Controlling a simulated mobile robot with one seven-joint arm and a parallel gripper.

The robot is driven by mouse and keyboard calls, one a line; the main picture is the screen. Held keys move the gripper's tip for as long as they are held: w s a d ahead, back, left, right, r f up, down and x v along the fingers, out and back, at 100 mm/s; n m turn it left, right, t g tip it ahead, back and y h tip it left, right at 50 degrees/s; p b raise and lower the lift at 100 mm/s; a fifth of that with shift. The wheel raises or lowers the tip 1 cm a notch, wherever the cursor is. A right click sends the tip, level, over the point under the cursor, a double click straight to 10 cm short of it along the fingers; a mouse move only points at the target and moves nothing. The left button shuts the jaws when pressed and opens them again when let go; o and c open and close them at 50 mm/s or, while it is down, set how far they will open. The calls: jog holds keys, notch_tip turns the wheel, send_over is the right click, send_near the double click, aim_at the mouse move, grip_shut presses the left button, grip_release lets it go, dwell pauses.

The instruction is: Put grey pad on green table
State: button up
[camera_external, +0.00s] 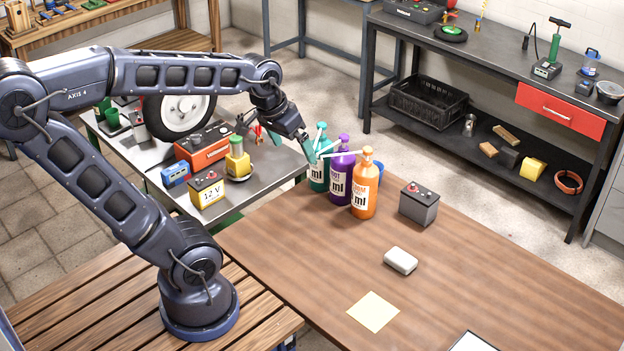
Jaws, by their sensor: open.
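The green table (279,165) stands behind and to the left, with a grey metal top and green legs and edges. My gripper (310,150) is up at the far left corner of the brown table, by the teal bottle, well away from the pad. It is open, with nothing seen between its fingers. The bottle tops partly hide the fingertips, so I cannot tell if they touch.
Teal (318,172), purple (341,172) and orange (364,188) pump bottles stand beside my gripper. A dark grey battery (419,205) and a pale yellow square (373,311) are near the pad. The green table holds a wheel (182,110), batteries and a yellow jar (237,160); its right front is bare.

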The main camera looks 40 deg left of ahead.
jog(key=s+a+r+y, duration=0.1)
jog(key=s+a, duration=0.1)
jog(key=s, duration=0.3)
jog(key=shift+s+a+r+t, duration=0.2)
jog(key=shift+s+r+t, duration=0.2)
jog(key=shift+s+a, duration=0.1)
jog(key=shift+s, duration=0.2)
jog(key=c, duration=0.5)
